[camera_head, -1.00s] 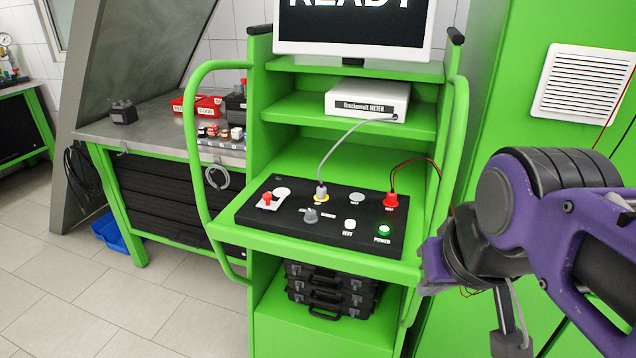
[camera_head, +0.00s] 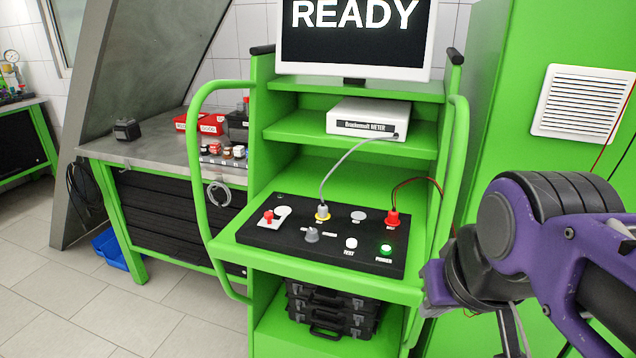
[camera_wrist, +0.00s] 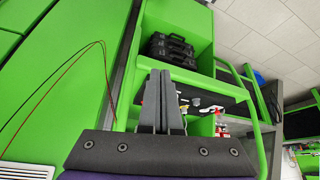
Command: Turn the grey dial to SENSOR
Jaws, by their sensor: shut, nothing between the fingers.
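The grey dial (camera_head: 312,234) sits on the front part of the black control panel (camera_head: 290,208), with small labels beside it that are too small to read. My gripper (camera_wrist: 162,76) shows in the wrist view with its two dark fingers together and nothing between them. It points toward the green bench, and the fingers hide part of the panel. In the head view my arm is at the right, beside the bench's right edge and apart from the dial; the fingertips do not show there.
The panel also bears a red knob (camera_head: 268,216), a white TEST button (camera_head: 351,243), a lit green POWER button (camera_head: 386,248), and plugs with grey and red cables. A meter box (camera_head: 367,118) stands above. Green handrails (camera_head: 198,160) flank the bench. The screen (camera_head: 354,38) reads READY.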

